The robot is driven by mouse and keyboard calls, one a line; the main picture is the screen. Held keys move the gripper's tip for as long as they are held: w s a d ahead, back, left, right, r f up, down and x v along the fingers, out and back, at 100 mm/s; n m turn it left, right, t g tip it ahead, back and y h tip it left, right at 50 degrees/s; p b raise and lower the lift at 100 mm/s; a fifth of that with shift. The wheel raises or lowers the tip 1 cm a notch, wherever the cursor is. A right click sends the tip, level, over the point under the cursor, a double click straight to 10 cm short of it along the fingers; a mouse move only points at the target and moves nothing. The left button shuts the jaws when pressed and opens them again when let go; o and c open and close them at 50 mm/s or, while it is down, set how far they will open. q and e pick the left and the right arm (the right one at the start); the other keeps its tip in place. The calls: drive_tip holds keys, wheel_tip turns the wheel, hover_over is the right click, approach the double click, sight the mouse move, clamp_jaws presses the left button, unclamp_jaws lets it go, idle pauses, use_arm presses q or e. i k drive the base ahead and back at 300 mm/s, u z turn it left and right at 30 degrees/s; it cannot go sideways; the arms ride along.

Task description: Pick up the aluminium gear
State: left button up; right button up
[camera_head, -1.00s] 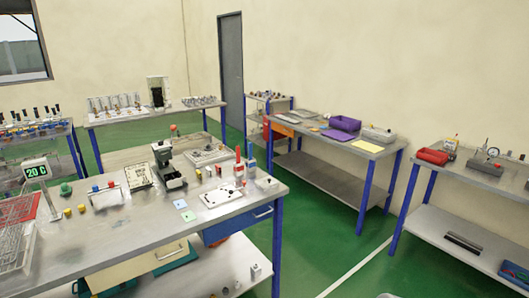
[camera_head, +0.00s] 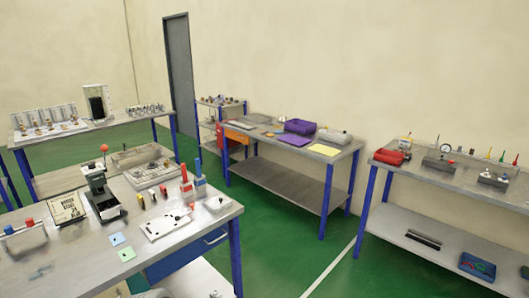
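I cannot make out the aluminium gear for certain. Small metal parts stand on the back left table (camera_head: 95,124), and more small items lie on the far shelf unit (camera_head: 220,102), too small to tell apart. Neither of my grippers can be made out in this view.
A middle bench (camera_head: 335,158) along the wall holds a purple bin (camera_head: 299,126) and a grey bin (camera_head: 334,136). A right bench (camera_head: 440,179) holds a red bin (camera_head: 389,157) and a gauge fixture (camera_head: 440,163). Green floor (camera_head: 285,250) lies open between the benches.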

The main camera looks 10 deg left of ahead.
sight(137, 173)
drive_tip(key=i, duration=4.35)
drive_tip(key=u, duration=2.15)
drive_tip(key=i, duration=4.05)
drive_tip(key=z, duration=3.75)
